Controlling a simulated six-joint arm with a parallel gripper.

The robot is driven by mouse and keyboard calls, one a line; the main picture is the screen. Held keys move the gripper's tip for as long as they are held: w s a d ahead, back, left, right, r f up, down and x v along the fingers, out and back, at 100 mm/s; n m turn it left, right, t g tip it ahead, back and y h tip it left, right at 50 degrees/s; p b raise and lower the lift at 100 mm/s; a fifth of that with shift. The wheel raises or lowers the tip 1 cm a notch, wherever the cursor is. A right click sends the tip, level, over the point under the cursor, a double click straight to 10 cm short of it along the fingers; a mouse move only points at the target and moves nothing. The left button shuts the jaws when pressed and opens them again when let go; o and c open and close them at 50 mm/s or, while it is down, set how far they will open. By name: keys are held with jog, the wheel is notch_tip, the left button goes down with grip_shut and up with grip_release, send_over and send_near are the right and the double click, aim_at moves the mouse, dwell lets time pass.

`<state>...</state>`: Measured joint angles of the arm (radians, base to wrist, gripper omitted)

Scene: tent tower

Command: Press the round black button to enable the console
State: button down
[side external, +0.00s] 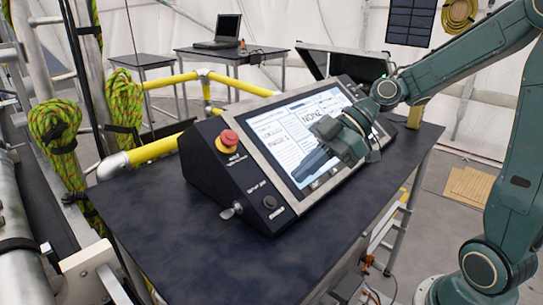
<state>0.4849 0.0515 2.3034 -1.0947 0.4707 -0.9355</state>
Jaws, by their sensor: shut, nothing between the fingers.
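The console (250,199) is a dark wedge-shaped box with a large lit screen (286,150), standing on a dark table. A small round black button (270,202) sits low on its left front panel. A red mushroom button (229,139) on a yellow collar is higher on that panel. A key switch (231,211) sticks out at the panel's lower left edge. My gripper (318,150) is shut and empty, in front of the screen, up and to the right of the black button and apart from it. It hides part of the screen.
The dark table (180,245) is bare in front of and left of the console. Yellow railing (155,149) runs behind it. Ropes (56,130) hang at the left. A laptop (222,32) stands on a back table.

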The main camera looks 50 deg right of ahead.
jog(key=shift+f, duration=0.15)
jog(key=shift+w+f, duration=0.85)
jog(key=shift+f, duration=0.3)
jog(key=shift+w+f, duration=0.8)
jog(key=shift+f, duration=0.4)
jog(key=shift+w+f, duration=0.85)
jog(key=shift+f, duration=0.3)
jog(key=shift+w+f, duration=0.45)
jog(key=shift+f, duration=0.2)
dwell(1.0)
jog(key=shift+r, duration=0.15)
jog(key=shift+s+r, duration=0.45)
jog(key=shift+r, duration=0.05)
jog(key=shift+r, duration=0.1)
dwell(0.5)
jog(key=shift+s+r, duration=0.75)
jog(key=shift+r, duration=0.25)
jog(key=shift+s+r, duration=0.7)
jog(key=shift+r, duration=0.25)
